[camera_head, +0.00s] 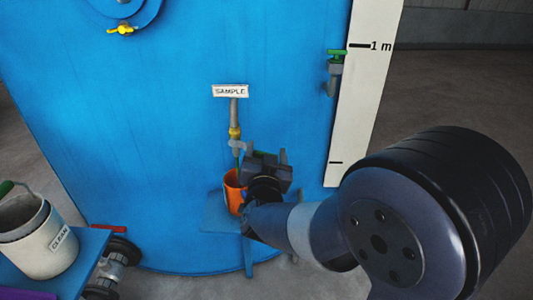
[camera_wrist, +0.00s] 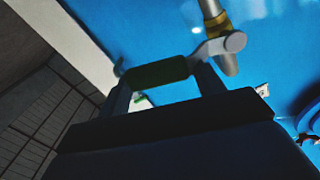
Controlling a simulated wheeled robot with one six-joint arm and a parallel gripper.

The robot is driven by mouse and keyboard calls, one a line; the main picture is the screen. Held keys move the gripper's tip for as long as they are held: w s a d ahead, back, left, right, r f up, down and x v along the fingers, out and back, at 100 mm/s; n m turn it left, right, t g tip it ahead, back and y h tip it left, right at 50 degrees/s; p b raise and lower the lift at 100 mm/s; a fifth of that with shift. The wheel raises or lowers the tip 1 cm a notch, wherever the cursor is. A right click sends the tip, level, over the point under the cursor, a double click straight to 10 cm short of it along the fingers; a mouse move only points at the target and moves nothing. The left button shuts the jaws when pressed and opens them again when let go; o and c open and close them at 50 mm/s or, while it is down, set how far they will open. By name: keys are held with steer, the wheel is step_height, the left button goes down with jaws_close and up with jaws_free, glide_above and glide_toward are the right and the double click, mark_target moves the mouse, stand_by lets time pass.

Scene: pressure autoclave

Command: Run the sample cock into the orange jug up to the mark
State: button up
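The sample cock (camera_head: 236,143) sticks out from the blue tank below the SAMPLE label (camera_head: 230,91). It has a brass collar, a grey body and a green lever (camera_wrist: 158,72). The orange jug (camera_head: 232,194) stands upright on a small blue shelf (camera_head: 216,216) below the cock. Its right side is hidden by my gripper, and its mark and contents do not show. My gripper (camera_head: 266,153) is just right of the cock, above the jug's right side. Its fingers are apart. In the wrist view the lever shows between them; I cannot tell whether they touch it.
A blue bench at lower left holds a white bucket (camera_head: 50,245) with a green handle. A second green-handled valve (camera_head: 335,72) is on the tank at right, beside a white level scale (camera_head: 366,95). A yellow-handled fitting (camera_head: 121,29) is at upper left.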

steer(key=s, duration=1)
steer(key=shift+s+a, duration=0.2)
steer(key=shift+s, duration=0.2)
stand_by(6.6)
